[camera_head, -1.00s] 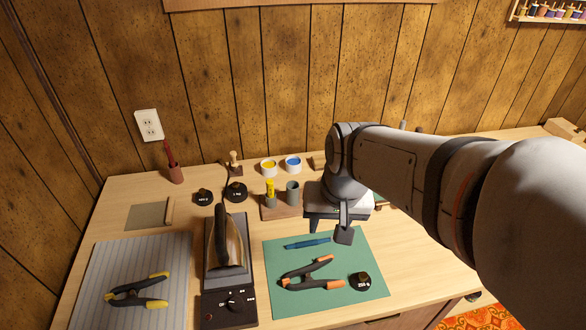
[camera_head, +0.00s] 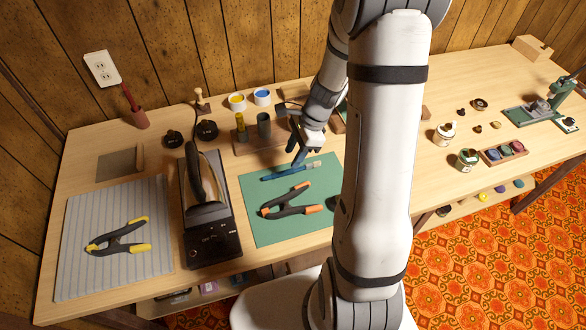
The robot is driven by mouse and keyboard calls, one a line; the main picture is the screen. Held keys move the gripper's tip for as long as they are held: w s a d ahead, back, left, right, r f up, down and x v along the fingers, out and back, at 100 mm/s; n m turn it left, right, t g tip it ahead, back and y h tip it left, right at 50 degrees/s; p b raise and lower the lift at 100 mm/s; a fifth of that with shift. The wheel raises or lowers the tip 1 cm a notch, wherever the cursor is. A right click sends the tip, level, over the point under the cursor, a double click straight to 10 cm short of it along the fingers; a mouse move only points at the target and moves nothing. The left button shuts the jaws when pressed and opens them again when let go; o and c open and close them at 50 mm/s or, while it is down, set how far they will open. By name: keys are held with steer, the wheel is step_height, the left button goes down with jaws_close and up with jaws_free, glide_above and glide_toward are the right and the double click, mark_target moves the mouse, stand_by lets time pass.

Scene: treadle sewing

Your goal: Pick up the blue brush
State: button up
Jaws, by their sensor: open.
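The blue brush (camera_head: 285,173) lies flat on the upper part of the green mat (camera_head: 258,232). Its handle points left and its pale tip lies to the right. My gripper (camera_head: 298,158) is open and points down just above the brush, near its middle and right part. The fingers overlap the brush's far edge in this view, and I cannot tell whether they touch it. Nothing shows between the fingers.
An orange-tipped clamp (camera_head: 287,204) lies just below the brush on the mat. The iron (camera_head: 203,190) stands to the left. A wooden holder (camera_head: 248,141) with cups is behind. My arm hides the mat's right side.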

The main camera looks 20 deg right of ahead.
mark_target(285, 171)
steer(key=x, duration=0.6)
steer(key=shift+w+d+f, duration=0.1)
steer(key=shift+w+f, duration=0.05)
steer(key=shift+f, duration=0.2)
jaws_close()
